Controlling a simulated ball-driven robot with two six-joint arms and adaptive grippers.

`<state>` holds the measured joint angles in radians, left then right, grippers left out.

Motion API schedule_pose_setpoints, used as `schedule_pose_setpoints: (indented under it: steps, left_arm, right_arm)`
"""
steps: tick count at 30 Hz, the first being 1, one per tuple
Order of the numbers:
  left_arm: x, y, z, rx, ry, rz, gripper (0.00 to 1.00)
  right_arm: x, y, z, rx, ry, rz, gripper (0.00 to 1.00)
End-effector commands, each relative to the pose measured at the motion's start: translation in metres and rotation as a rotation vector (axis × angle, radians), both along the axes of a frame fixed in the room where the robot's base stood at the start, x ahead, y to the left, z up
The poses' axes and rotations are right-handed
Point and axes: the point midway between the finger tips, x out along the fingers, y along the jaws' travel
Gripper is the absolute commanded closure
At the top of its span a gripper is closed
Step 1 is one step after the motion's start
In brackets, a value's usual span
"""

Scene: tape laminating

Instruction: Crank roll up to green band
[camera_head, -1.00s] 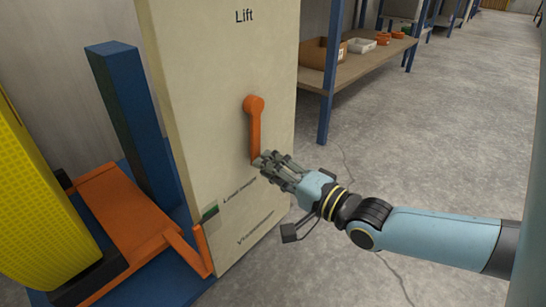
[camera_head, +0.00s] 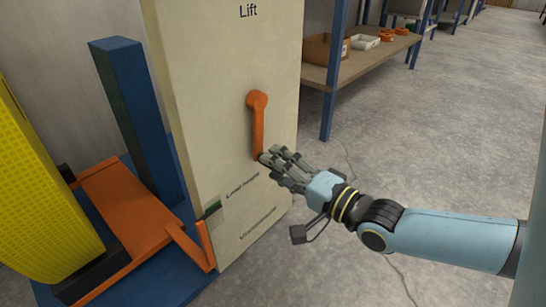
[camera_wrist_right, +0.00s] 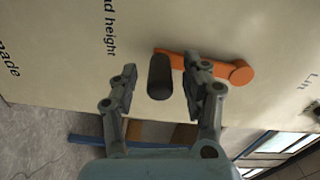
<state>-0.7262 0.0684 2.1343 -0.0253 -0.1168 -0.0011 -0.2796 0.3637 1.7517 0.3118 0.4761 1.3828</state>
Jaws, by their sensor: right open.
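The orange crank (camera_head: 257,122) hangs from its pivot on the cream Lift panel, its arm pointing down. In the right wrist view the crank arm (camera_wrist_right: 205,63) crosses behind the fingers, and its dark handle (camera_wrist_right: 159,77) sticks out. My right gripper (camera_head: 268,160) is open at the crank's lower end, its fingers on either side of the handle, with gaps showing. The yellow roll (camera_head: 38,200) stands at the left by an orange cradle (camera_head: 122,208). A small dark green mark (camera_head: 212,206) sits at the panel's left edge beside "Load height". My left gripper is not in view.
A blue post (camera_head: 135,120) stands left of the panel (camera_head: 215,80). Behind on the right is a shelf (camera_head: 355,68) with boxes and orange items. The concrete floor to the right is clear.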

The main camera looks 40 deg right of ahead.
Motion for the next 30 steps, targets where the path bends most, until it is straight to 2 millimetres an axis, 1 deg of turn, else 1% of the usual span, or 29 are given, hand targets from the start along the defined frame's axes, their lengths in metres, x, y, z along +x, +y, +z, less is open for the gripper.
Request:
schedule_pose_setpoints:
  steps: [1,9,12,15,20,30]
  left_arm:
    - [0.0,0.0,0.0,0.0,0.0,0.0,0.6]
    - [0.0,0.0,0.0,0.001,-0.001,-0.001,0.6]
    - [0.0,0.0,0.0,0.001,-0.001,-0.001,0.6]
    - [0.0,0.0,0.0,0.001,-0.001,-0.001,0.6]
    - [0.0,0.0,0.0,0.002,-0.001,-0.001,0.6]
    - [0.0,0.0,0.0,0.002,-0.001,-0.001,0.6]
  right_arm:
    - [-0.011,-0.001,-0.001,-0.001,0.005,0.001,0.52]
    - [-0.071,-0.005,-0.001,-0.001,0.005,0.001,0.52]
    - [-0.088,-0.006,-0.001,-0.001,0.005,0.001,0.52]
    - [-0.098,-0.007,0.0,-0.001,0.003,0.001,0.52]
    - [-0.105,-0.007,0.0,-0.001,0.001,0.001,0.52]
    - [-0.104,-0.007,0.0,-0.001,0.001,0.001,0.52]
